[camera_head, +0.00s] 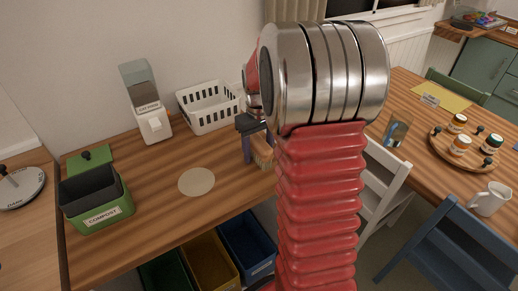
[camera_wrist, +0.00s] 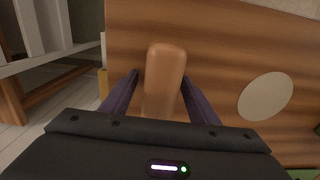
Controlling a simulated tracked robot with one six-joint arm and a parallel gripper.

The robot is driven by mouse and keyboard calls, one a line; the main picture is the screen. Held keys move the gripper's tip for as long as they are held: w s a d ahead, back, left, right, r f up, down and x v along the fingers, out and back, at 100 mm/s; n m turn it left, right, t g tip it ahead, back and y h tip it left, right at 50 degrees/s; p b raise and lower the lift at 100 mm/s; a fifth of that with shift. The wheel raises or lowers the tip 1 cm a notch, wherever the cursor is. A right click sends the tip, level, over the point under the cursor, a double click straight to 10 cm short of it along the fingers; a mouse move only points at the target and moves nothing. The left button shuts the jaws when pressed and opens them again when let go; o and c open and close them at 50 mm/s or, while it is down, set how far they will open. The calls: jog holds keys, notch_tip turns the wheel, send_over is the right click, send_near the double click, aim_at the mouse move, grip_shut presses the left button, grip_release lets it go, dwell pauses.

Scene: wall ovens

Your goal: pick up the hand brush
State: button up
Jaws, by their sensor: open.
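The hand brush (camera_wrist: 165,72) shows in the wrist view as a rounded light-brown wooden handle lying between my fingers. Its lower end is hidden behind the gripper body. My gripper (camera_wrist: 162,84) is open, with one dark purple finger on each side of the handle and a visible gap on both sides. In the head view, my gripper (camera_head: 257,144) is at the front right edge of the wooden counter, with the brush (camera_head: 263,155) partly visible at its fingers. My arm hides the area to the right of it.
A white basket (camera_head: 211,122), a dispenser (camera_head: 153,124) and a green compost bin (camera_head: 101,222) stand on the counter. A pale round disc (camera_head: 196,181) lies left of my gripper, with bare wood around it. Coloured bins (camera_head: 246,247) sit below the front edge. A white chair (camera_head: 381,187) stands at right.

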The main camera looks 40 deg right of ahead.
jog(key=shift+c, duration=0.6)
jog(key=c, duration=1.1)
